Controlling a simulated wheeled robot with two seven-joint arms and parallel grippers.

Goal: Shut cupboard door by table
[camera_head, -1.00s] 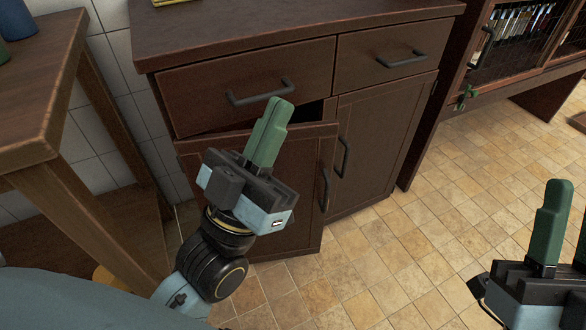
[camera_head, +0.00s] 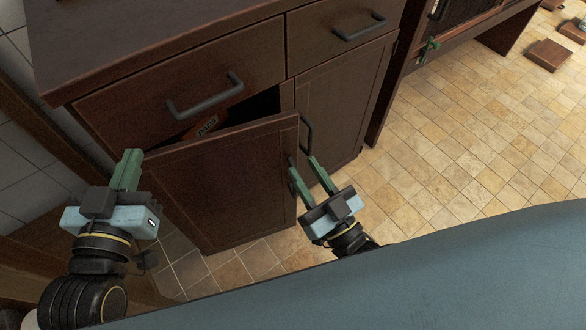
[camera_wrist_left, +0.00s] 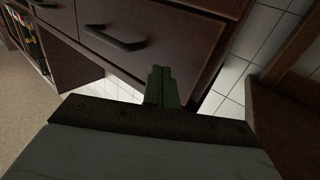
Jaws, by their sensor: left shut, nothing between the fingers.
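The dark brown cupboard door (camera_head: 225,185) stands ajar under a closed drawer, with a dark gap along its top. My right gripper (camera_head: 302,163) is open at the door's free right edge, with its green fingers apart; I cannot tell whether they touch the door or its handle. My left gripper (camera_head: 131,154) is shut and empty, left of the door and below the drawer front. In the left wrist view its closed green fingers (camera_wrist_left: 160,72) show against the cabinet, with a drawer handle (camera_wrist_left: 114,40) beyond.
A reddish box with lettering (camera_head: 207,126) shows inside the gap. The neighbouring cupboard door (camera_head: 340,105) is closed. A wooden table part (camera_head: 45,135) stands close at the left. Tiled floor (camera_head: 450,150) is open on the right, with brown blocks (camera_head: 549,55) farther off.

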